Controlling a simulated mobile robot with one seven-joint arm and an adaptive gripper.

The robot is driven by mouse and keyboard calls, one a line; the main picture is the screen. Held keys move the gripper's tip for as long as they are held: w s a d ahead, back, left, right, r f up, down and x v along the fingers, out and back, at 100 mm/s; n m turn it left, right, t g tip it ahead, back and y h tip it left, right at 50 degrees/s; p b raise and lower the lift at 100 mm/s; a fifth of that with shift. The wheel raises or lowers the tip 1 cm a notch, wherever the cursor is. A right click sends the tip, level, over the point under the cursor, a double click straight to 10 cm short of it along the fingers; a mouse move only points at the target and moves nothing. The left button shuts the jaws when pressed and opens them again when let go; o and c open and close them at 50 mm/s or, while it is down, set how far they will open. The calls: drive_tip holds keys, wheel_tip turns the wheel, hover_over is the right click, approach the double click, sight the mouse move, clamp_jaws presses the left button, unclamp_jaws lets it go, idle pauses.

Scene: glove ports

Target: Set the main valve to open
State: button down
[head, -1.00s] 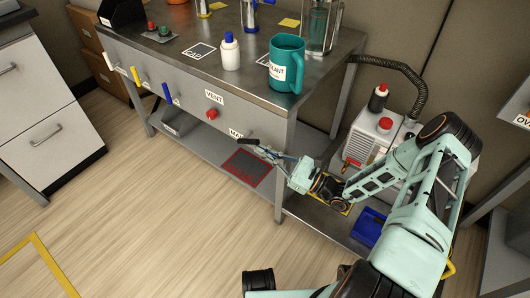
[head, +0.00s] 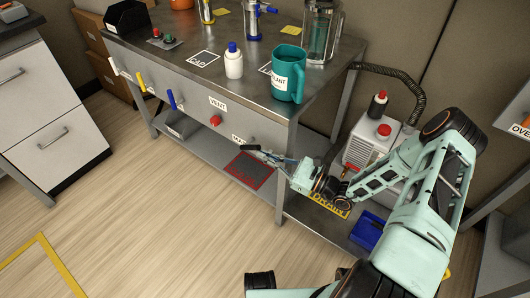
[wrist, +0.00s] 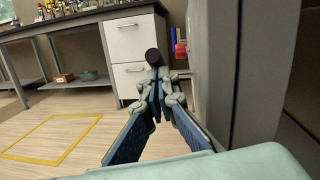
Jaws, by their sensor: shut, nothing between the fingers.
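The main valve's label (head: 240,139), partly hidden, is at the right end of the bench's front panel. A black handle (head: 250,148) sticks out just below it; its round black end (wrist: 153,57) shows in the wrist view. My gripper (head: 271,155) is in front of the panel, its tips close to the handle. In the wrist view the fingers (wrist: 157,97) converge just below the black end and hold nothing. I cannot tell whether they touch the handle. The valve's body and its setting are hidden.
A red vent knob (head: 215,121) and a blue handle (head: 171,99) are further left on the panel. A teal mug (head: 289,75) and a white bottle (head: 233,63) stand on top. A pump (head: 370,140) stands right of the bench. The floor in front is clear.

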drive_tip(key=shift+w+a+r+g+h+p, duration=0.2)
drive_tip(key=shift+r+h+p, duration=0.35)
drive_tip(key=shift+p, duration=0.75)
drive_tip(key=shift+w+a+r+g+h+p, duration=0.15)
drive_tip(key=shift+a+r+g+h+p, duration=0.2)
drive_tip(key=shift+r+p, duration=0.65)
drive_tip(key=shift+w+a+r+g+h+p, duration=0.15)
drive_tip(key=shift+r+g+h+p, duration=0.25)
drive_tip(key=shift+p, duration=1.15)
drive_tip(key=shift+d, duration=0.1)
